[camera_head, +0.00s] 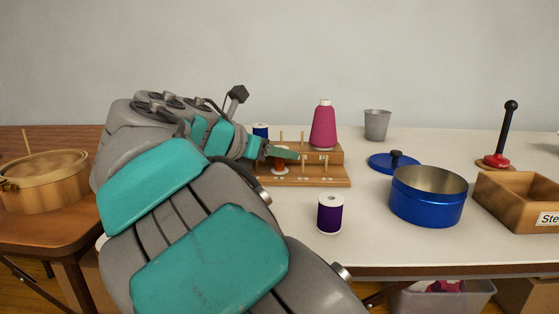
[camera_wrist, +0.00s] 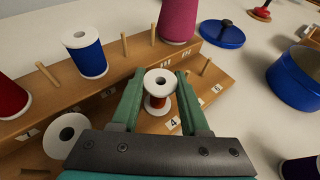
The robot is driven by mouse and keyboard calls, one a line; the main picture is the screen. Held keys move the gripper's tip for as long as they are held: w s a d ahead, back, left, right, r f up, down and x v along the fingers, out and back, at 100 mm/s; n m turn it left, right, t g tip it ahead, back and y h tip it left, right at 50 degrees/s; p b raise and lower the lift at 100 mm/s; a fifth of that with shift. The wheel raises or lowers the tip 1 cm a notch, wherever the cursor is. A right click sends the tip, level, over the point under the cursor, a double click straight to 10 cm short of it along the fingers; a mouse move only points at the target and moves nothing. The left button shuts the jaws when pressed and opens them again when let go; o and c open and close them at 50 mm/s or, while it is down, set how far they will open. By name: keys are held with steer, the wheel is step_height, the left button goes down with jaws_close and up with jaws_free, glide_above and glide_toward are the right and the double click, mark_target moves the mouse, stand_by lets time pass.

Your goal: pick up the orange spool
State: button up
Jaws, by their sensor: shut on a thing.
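The orange spool (camera_wrist: 157,102), with white end discs, sits upright between the two green fingers of my gripper (camera_wrist: 160,76) in the wrist view. My gripper is shut on it. The spool stands at the lower step of the wooden rack (camera_wrist: 216,88), near the label 4. I cannot tell whether its base is clear of the rack. In the head view, the orange spool (camera_head: 281,158) shows small and partly hidden under my gripper (camera_head: 285,152), at the front left of the rack (camera_head: 325,178).
A blue spool (camera_wrist: 86,56), a red spool (camera_wrist: 10,98), a white spool (camera_wrist: 68,136) and a pink cone (camera_head: 323,125) are on the rack, with bare pegs between. On the table stand a purple spool (camera_head: 330,214), blue pot (camera_head: 428,202), its lid (camera_head: 394,163) and a grey cup (camera_head: 376,126).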

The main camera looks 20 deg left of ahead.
jaws_close()
step_height(320, 180, up, 28)
steer(key=p, duration=1.6)
